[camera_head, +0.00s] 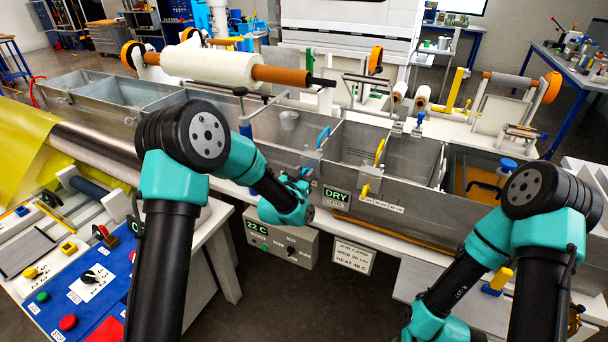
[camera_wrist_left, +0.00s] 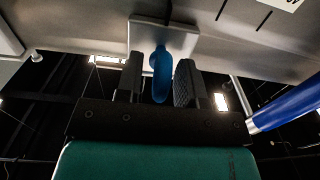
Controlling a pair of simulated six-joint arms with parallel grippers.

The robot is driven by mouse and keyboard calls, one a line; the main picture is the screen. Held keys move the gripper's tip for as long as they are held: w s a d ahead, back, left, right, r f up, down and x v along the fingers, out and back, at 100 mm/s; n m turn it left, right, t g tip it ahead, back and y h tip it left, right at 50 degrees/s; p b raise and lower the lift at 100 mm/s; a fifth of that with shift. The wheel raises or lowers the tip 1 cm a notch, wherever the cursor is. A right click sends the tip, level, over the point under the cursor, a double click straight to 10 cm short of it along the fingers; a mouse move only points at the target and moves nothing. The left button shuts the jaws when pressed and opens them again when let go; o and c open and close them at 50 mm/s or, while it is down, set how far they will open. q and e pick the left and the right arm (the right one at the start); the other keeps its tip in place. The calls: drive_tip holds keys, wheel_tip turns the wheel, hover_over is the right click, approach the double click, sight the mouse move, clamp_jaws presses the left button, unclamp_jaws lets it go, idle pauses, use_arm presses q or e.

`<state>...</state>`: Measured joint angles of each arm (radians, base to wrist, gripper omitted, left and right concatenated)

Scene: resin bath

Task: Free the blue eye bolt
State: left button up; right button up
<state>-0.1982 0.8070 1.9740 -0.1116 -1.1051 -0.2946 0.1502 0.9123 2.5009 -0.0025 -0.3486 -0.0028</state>
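The blue eye bolt (camera_wrist_left: 161,76) shows in the left wrist view, standing out from a pale plate (camera_wrist_left: 180,38) on a grey surface. My left gripper (camera_wrist_left: 159,85) has its two dark fingers on either side of the bolt. Narrow gaps show beside it, so the fingers look open and not closed on it. In the head view my left wrist (camera_head: 288,205) is close to the front wall of the tank and hides the fingers and the bolt. My right arm (camera_head: 500,235) reaches down at the right, and its gripper fingers are out of view.
The long metal tank (camera_head: 420,205) with several compartments crosses behind my arms. A DRY display (camera_head: 337,195), a temperature box (camera_head: 283,240) and a job card (camera_head: 352,256) are close to my left wrist. A blue rod (camera_wrist_left: 288,107) slants at the right of the wrist view.

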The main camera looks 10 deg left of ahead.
use_arm(q)
drive_tip(key=shift+c, duration=0.2)
clamp_jaws()
drive_tip(key=shift+n, duration=0.4)
drive_tip(key=n, duration=0.5)
drive_tip(key=shift+a, duration=0.1)
drive_tip(key=n, duration=0.4)
drive_tip(key=shift+f+n, duration=0.1)
drive_tip(key=shift+n, duration=0.3)
idle(0.4)
